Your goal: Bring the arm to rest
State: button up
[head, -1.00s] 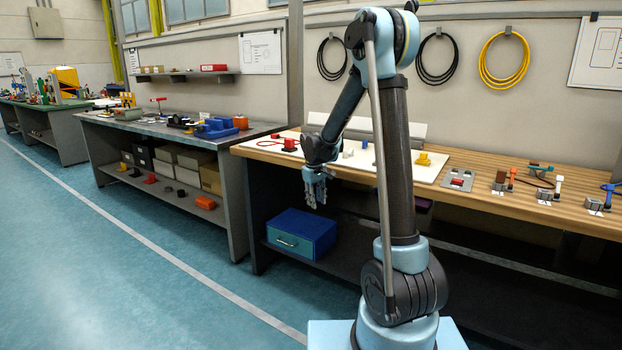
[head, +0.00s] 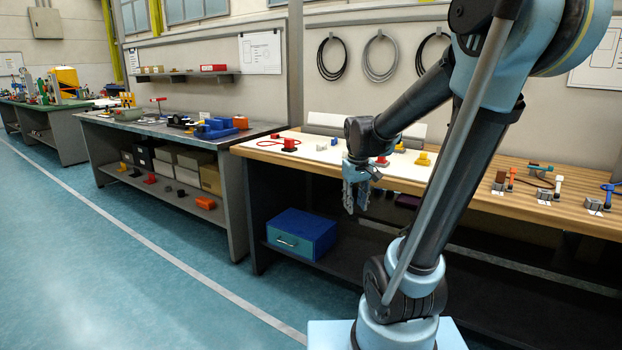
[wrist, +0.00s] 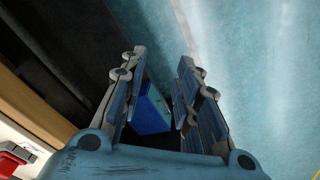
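My gripper (head: 354,206) hangs fingers down in front of the front edge of the wooden workbench (head: 480,192). In the wrist view its two fingers (wrist: 160,70) are spread apart with a gap between them, and nothing is held. The blue drawer box (wrist: 152,110) shows through that gap, well beyond the fingertips. My arm is folded, with its elbow high at the upper right of the head view.
The blue drawer box (head: 302,234) stands on the bench's lower shelf. Several small mechanisms and coloured blocks, such as a red one (head: 289,144), sit on the bench top. A metal bench (head: 190,140) stands to the left. The blue floor in front is clear.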

jog(key=s+d+f+m, duration=0.1)
jog(key=s+d+f, duration=0.1)
jog(key=s, duration=0.7)
jog(key=s+d+f+m, duration=0.2)
jog(key=s+f, duration=0.3)
jog(key=s, duration=0.5)
jog(key=shift+d+m, duration=0.3)
jog(key=shift+d, duration=0.05)
jog(key=shift+w+f, duration=0.2)
jog(key=shift+w, duration=0.2)
jog(key=shift+c, duration=0.4)
